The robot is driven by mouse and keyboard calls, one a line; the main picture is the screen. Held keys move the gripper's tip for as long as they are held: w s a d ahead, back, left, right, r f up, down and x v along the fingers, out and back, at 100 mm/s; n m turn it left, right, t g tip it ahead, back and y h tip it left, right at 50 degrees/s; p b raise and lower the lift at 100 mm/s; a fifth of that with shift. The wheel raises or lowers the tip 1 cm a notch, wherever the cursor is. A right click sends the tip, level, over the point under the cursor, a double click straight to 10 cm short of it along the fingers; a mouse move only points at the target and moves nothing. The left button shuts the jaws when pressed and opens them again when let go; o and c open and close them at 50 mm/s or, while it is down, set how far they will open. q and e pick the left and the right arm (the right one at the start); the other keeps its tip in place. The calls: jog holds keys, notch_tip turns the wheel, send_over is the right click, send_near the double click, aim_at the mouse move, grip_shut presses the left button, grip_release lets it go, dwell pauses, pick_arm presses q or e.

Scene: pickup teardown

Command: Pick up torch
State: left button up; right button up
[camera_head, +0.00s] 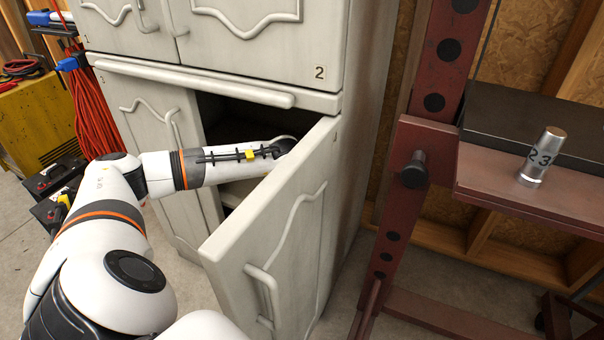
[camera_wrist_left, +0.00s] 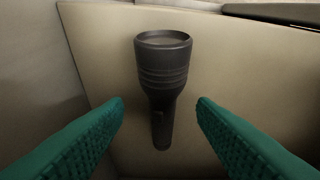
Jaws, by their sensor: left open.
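A dark grey torch (camera_wrist_left: 163,82) shows in the left wrist view, with its wide head toward the top of the picture and its narrow handle toward the bottom. It is against a pale cream surface. My left gripper (camera_wrist_left: 160,110) is open, with its green fingertips on either side of the torch handle and gaps between. In the head view my left arm reaches into the open lower part of the cabinet (camera_head: 222,73). The gripper's fingers and the torch are hidden there behind the open door (camera_head: 285,215). My right gripper is not in view.
The open cabinet door stands close to my left forearm on its right. A red press frame (camera_head: 425,170) with a metal cylinder (camera_head: 542,157) is at the right. Red cable (camera_head: 92,115), black batteries (camera_head: 52,178) and a yellow unit (camera_head: 38,120) are at the left.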

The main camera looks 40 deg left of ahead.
pick_arm(q)
jog(key=x, duration=0.1)
jog(key=b+x, duration=0.1)
jog(key=x, duration=0.1)
jog(key=b+x, duration=0.1)
jog(key=x, duration=0.1)
jog(key=shift+w+a+r, duration=0.2)
jog(key=shift+w+a, duration=0.05)
jog(key=shift+w, duration=0.05)
grip_shut()
